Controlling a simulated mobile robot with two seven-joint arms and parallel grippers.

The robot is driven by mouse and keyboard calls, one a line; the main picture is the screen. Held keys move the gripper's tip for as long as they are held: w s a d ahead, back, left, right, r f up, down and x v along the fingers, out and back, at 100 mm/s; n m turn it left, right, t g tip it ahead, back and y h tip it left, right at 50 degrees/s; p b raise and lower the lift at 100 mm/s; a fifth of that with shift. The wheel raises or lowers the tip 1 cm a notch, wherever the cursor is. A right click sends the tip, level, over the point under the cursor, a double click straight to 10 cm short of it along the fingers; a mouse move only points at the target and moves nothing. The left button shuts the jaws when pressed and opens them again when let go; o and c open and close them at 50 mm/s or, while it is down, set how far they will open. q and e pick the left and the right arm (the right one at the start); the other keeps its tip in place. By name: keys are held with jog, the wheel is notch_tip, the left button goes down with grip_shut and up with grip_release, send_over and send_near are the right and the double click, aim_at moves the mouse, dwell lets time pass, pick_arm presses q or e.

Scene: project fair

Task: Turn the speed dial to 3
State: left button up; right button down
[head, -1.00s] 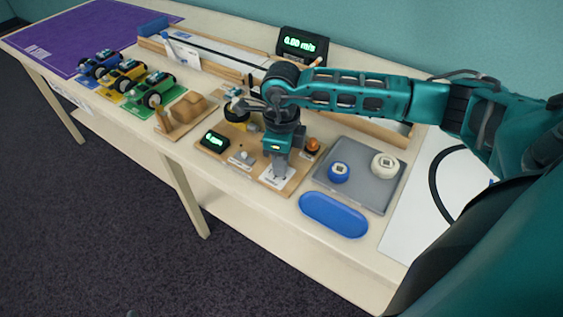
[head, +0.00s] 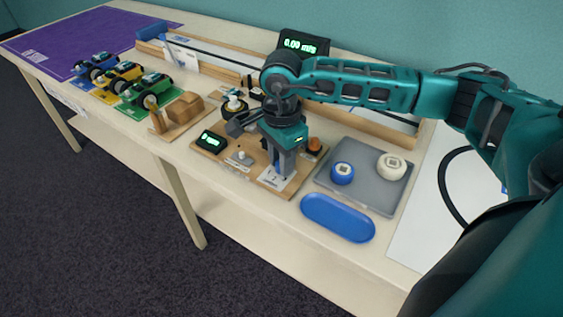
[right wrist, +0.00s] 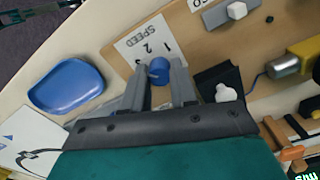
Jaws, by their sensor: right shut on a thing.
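The speed dial is a blue knob (right wrist: 159,69) beside a white card (right wrist: 147,45) printed SPEED with numbers 1, 2 and 3, on a wooden board. My right gripper (right wrist: 160,80) is shut on the dial, one finger on each side of it, in the right wrist view. In the head view my right gripper (head: 282,174) points down over the card end of the board (head: 262,187) and hides the dial. I cannot tell which number the dial points at. My left gripper is not in view.
A grey tray (head: 365,193) with a blue and a white round piece stands right of the board. A blue oval dish (head: 338,217) lies at the table's front edge. A green-lit display (head: 210,141) sits left. Several toy cars stand farther left.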

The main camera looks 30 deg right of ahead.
jog(key=shift+n+b, duration=0.3)
jog(key=shift+n, duration=0.5)
jog(key=c, duration=0.9)
grip_release()
notch_tip(320, 180, up, 13)
jog(key=shift+p, duration=1)
